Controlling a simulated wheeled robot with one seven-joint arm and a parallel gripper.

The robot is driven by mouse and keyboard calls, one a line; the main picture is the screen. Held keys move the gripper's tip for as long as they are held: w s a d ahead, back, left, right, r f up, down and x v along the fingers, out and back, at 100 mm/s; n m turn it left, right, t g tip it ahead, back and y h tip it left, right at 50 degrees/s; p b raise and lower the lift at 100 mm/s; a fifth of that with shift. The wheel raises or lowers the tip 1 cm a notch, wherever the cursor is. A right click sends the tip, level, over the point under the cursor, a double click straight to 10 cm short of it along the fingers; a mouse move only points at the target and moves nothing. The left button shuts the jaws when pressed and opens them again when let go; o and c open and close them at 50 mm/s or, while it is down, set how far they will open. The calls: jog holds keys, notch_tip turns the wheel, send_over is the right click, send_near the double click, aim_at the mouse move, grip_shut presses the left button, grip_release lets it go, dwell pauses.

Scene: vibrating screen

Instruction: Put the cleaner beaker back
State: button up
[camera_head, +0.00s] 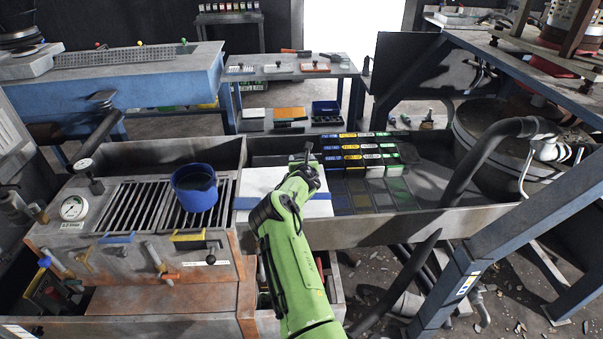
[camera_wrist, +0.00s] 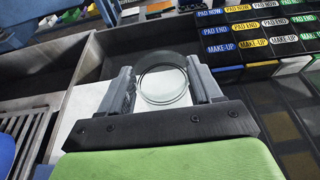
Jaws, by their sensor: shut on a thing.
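A clear, round glass beaker (camera_wrist: 163,82) sits between the fingers of my gripper in the wrist view, with its rim facing the camera. My gripper (camera_wrist: 160,92) is shut on it, one grey finger on each side. In the head view my gripper (camera_head: 306,158) is at the end of my green arm, above the back of a white board (camera_head: 262,184). The beaker is hard to make out there. In the wrist view the white board (camera_wrist: 88,102) lies below the beaker; whether they touch, I cannot tell.
A blue pot (camera_head: 195,187) stands on a slotted grate (camera_head: 139,206) left of the board. Labelled blocks (camera_head: 362,152) in rows stand to the right, in a long metal trough (camera_head: 420,222). A dark hose (camera_head: 487,155) curves over the trough's right side. A blue bench (camera_head: 150,77) stands behind.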

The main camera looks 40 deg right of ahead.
jog(key=shift+f+b, duration=0.5)
jog(key=shift+f, duration=1.6)
jog(key=o, duration=1.5)
